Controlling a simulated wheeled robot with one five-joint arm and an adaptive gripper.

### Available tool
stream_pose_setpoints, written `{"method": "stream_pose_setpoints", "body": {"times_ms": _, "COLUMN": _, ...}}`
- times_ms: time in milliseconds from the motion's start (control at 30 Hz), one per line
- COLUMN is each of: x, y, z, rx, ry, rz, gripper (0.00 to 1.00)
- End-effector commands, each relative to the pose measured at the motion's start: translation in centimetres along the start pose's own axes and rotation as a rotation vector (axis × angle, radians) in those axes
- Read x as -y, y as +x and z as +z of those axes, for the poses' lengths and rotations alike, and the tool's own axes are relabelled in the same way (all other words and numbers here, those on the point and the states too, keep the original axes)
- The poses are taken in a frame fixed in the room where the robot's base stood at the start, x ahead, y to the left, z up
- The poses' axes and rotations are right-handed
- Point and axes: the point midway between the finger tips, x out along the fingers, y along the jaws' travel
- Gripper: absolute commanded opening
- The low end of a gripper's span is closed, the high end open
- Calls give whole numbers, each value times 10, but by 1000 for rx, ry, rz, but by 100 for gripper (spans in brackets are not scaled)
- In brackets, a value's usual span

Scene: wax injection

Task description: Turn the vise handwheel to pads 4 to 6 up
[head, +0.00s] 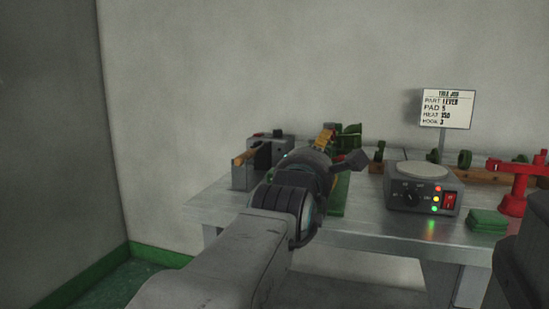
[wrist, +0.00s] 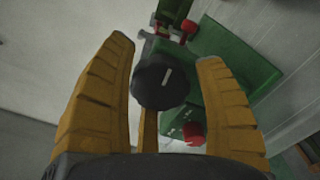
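A round black handwheel (wrist: 161,82) with a short white mark on its face shows in the wrist view, in front of a green machine body (wrist: 238,62) that looks like the vise. My gripper (wrist: 166,50) is open, with one yellow finger on each side of the handwheel. A narrow gap shows at the right finger; whether the left finger touches it I cannot tell. In the head view my gripper (head: 327,139) is mostly hidden behind my arm, by the green vise (head: 348,138) on the bench. The handwheel and the vise pads cannot be made out there.
Red knobs (wrist: 194,133) sit on the green body close to the right finger. On the bench (head: 365,228) stand a grey box (head: 284,150) at left, a heater with lit lamps (head: 422,190), green pads (head: 487,222) and a red press (head: 518,185). A job card (head: 447,109) reads pad 5.

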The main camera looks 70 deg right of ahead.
Motion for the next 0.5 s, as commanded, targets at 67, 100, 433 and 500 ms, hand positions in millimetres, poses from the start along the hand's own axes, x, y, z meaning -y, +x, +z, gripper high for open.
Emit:
{"method": "stream_pose_setpoints", "body": {"times_ms": 67, "x": 0, "y": 0, "z": 0, "rx": 0, "ry": 0, "rz": 0, "gripper": 56}}
{"method": "stream_pose_setpoints", "body": {"times_ms": 100, "x": 0, "y": 0, "z": 0, "rx": 0, "ry": 0, "rz": 0, "gripper": 52}}
{"method": "stream_pose_setpoints", "body": {"times_ms": 433, "x": 0, "y": 0, "z": 0, "rx": 1, "ry": 0, "rz": 0, "gripper": 22}}
{"method": "stream_pose_setpoints", "body": {"times_ms": 500, "x": 0, "y": 0, "z": 1, "rx": 2, "ry": 0, "rz": 0, "gripper": 16}}
